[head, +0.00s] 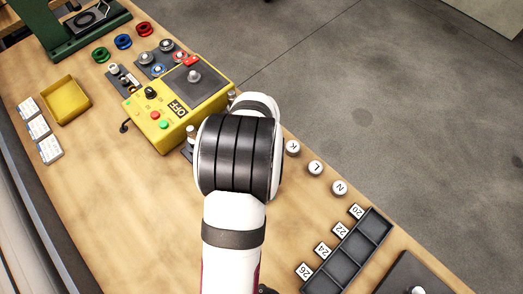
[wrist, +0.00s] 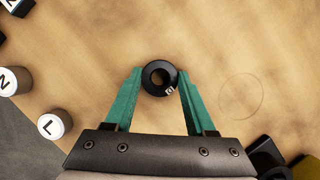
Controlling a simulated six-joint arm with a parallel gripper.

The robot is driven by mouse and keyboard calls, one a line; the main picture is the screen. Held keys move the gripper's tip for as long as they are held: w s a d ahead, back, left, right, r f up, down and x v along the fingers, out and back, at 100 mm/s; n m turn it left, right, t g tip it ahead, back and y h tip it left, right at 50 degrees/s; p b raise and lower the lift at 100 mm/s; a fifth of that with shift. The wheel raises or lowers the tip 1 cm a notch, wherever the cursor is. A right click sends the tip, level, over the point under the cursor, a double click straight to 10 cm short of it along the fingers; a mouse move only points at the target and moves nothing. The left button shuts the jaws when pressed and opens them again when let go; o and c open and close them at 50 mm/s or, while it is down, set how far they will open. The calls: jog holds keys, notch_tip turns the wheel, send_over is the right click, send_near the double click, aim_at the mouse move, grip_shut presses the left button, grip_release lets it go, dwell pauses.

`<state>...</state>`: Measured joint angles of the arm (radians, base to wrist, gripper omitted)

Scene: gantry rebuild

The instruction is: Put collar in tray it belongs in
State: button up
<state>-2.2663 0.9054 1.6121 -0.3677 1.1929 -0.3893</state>
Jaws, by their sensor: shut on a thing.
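A black ring-shaped collar (wrist: 147,82) with a small white mark on its edge is in the wrist view. My gripper (wrist: 160,76) has green fingers on both sides of the collar and is shut on it. The mark is too small to read. In the head view my arm hides the gripper and the collar. A dark tray (head: 342,270) with a row of compartments is at the lower right of the head view, with labels 20, 22, 24 and 26 along its left side. The compartments that show look empty.
White-topped round pieces K (head: 293,148), L (head: 315,167) and N (head: 340,187) stand along the bench edge. A yellow control box (head: 180,105) marked OFF is beyond my arm. A yellow bin (head: 66,100) is at left. Bare wood lies left of my arm.

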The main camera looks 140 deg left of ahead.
grip_shut()
